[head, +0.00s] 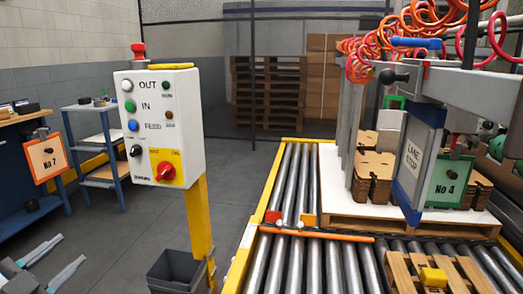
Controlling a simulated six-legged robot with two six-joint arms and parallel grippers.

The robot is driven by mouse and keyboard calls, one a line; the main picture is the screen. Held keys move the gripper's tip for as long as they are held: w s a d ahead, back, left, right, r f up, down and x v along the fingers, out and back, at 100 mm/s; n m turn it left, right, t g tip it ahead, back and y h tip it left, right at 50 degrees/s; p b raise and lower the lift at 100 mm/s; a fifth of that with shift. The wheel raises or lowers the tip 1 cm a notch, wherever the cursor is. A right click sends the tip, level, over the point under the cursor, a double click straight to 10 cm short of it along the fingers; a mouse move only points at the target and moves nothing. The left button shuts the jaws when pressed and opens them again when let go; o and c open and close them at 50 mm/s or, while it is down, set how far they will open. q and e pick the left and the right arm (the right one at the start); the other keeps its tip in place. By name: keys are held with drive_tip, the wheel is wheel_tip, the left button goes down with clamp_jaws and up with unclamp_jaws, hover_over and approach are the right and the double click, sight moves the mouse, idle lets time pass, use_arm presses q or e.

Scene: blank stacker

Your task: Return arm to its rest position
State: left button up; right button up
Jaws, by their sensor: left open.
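My left gripper (73,248) shows at the bottom left corner of the head view. Its two grey fingers are apart, with nothing between them, and point up and to the right over the grey floor. It is well clear of the control post and the roller conveyor. My right gripper is not in view.
A control box (158,128) on a yellow post (201,215) stands right of my left gripper, with a dark bin (176,270) at its foot. A workbench (28,170) and a blue shelf cart (100,178) are at left. A roller conveyor (286,185) is at right.

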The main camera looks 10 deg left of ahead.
use_arm(q)
drive_tip(key=w+d+f+g+h+p, duration=0.2)
drive_tip(key=w+d+g+h+p, duration=0.15)
drive_tip(key=w+d+p, duration=0.6)
drive_tip(key=s+d+f+n+g+h+p, duration=0.2)
drive_tip(key=d+f+n+g+p, duration=0.2)
drive_tip(key=d+f+p, duration=0.5)
drive_tip(key=s+d+f+n+g+p, duration=0.3)
drive_tip(key=s+d+f+g+p, duration=0.1)
drive_tip(key=s+d+f+p, duration=0.3)
drive_tip(key=s+f+n+g+y, duration=0.2)
drive_tip(key=s+f+n+g, duration=0.3)
drive_tip(key=s+f, duration=0.3)
drive_tip(key=s+g, duration=0.1)
drive_tip(key=s, duration=0.3)
drive_tip(key=shift+s+a+f+y+b, duration=0.15)
drive_tip(key=shift+s+f+y+b, duration=0.15)
drive_tip(key=shift+s+f+y, duration=0.05)
drive_tip(key=shift+f, duration=0.1)
